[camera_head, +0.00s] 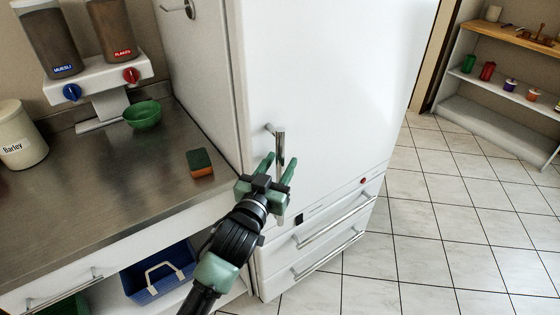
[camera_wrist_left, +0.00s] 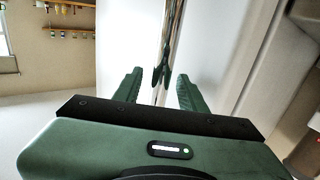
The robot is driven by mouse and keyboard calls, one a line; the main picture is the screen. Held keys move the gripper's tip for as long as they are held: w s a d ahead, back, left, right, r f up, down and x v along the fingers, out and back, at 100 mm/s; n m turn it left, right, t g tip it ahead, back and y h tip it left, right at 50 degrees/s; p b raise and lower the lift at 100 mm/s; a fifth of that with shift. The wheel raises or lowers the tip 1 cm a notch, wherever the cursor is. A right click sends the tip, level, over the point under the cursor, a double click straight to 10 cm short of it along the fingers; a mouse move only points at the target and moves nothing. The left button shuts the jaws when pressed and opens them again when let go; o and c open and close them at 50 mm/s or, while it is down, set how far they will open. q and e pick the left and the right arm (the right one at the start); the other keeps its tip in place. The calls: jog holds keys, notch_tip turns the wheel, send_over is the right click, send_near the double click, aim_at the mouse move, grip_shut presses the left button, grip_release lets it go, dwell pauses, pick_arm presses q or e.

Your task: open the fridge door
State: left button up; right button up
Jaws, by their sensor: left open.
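The white fridge (camera_head: 320,80) stands beside the counter with its door shut. Its upright chrome handle (camera_head: 280,146) is near the left edge of the door. My left gripper (camera_head: 279,165) is open, its green fingers pointing at the door around the lower part of the handle. In the left wrist view the handle (camera_wrist_left: 171,38) runs down between the two spread fingers (camera_wrist_left: 158,88); I cannot tell whether either finger touches it. The gripper hides the handle's lower part in the head view. My right gripper is not in view.
Drawers with long bar handles (camera_head: 335,220) lie below the fridge door. The steel counter (camera_head: 100,195) at left holds a green bowl (camera_head: 142,114), a sponge (camera_head: 200,163), a Barley jar (camera_head: 20,140) and dispensers. Tiled floor (camera_head: 450,220) is clear at right, before a shelf (camera_head: 490,105).

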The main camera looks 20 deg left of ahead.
pick_arm(q)
jog(key=shift+w, duration=0.2)
grip_shut()
dwell(1.3)
